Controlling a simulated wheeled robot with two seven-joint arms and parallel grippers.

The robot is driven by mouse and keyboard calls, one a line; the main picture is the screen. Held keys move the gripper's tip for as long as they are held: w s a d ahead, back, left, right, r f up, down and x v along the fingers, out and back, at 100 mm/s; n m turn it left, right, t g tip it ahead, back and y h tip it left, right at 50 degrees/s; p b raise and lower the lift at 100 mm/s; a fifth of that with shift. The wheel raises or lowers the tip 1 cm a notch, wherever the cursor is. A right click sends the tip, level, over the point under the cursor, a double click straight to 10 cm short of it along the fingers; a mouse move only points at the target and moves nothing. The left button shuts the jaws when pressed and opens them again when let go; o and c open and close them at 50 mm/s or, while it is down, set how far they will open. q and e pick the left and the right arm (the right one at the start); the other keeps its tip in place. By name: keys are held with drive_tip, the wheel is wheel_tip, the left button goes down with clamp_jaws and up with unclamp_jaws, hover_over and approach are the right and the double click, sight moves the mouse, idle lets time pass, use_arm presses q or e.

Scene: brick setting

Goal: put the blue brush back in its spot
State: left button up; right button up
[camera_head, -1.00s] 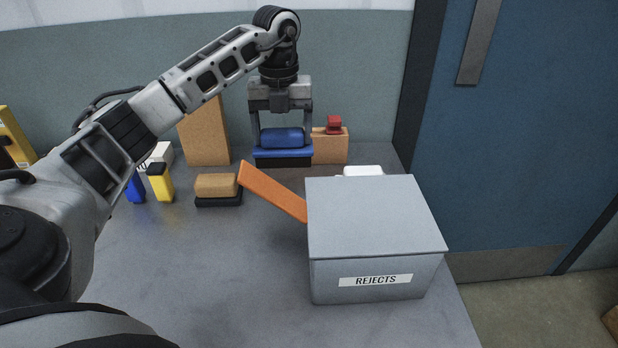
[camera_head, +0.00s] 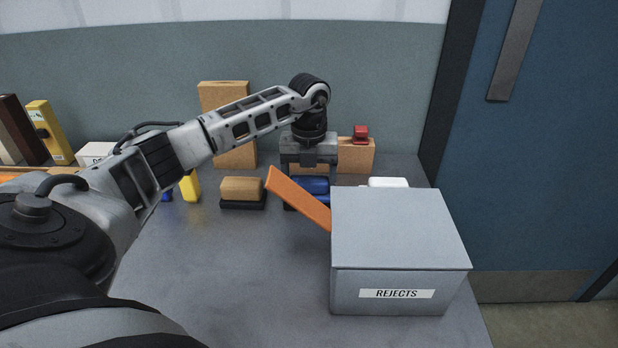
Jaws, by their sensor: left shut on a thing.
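The blue brush (camera_head: 315,186) is at the back of the grey table, behind a slanting orange plank (camera_head: 290,192) and the grey REJECTS box (camera_head: 400,240). The plank hides part of it, and I cannot tell whether its underside touches the table. My left gripper (camera_head: 309,176) points down from above and is shut on the blue brush; its fingertips are partly hidden. A similar tan-topped brush (camera_head: 242,188) with a black underside stands to its left. My right gripper is not in view.
A tan block with a red item (camera_head: 361,135) on top stands right of the gripper. A tall tan block (camera_head: 226,97) is behind my arm. Yellow (camera_head: 190,187) and white (camera_head: 388,183) items stand nearby. The table's left front is clear.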

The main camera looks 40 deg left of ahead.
sight(309, 177)
use_arm(q)
drive_tip(key=shift+f, duration=0.1)
drive_tip(key=o, duration=0.9)
drive_tip(key=shift+o, duration=0.2)
wheel_tip(309, 177, up, 12)
drive_tip(key=shift+r, duration=0.2)
